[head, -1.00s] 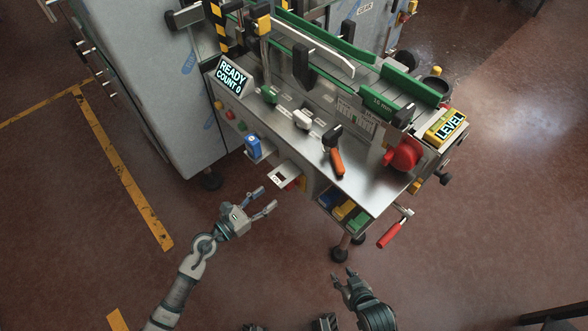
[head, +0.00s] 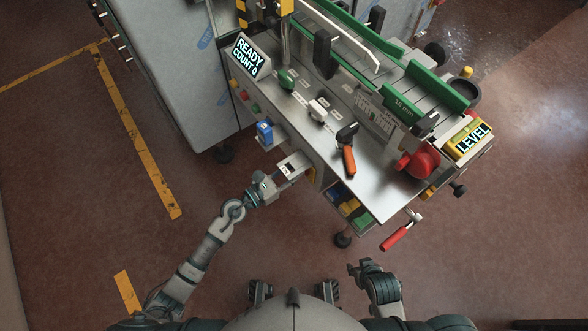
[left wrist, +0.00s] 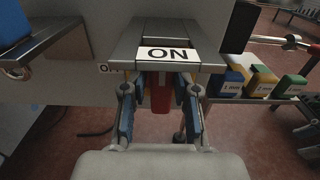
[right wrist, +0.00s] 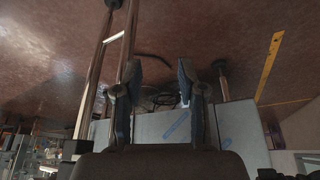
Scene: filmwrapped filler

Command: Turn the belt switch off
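The belt switch housing (head: 293,165) sticks out from the front of the machine. In the left wrist view its label plate (left wrist: 168,54) reads ON, and a red lever (left wrist: 160,95) hangs below it. My left gripper (head: 272,186) is at the housing in the head view. In the left wrist view its fingers (left wrist: 159,88) are open, one on each side of the red lever; I cannot tell whether they touch it. My right gripper (head: 367,268) is over the floor, away from the machine. Its fingers (right wrist: 154,72) are open and empty in the right wrist view.
A blue box (head: 264,132) hangs left of the switch. Coloured blocks (left wrist: 262,80) sit on a shelf to its right. The red crank handle (head: 395,238) juts out at the front right. An orange-handled lever (head: 348,160) stands on the panel. Floor before the machine is clear.

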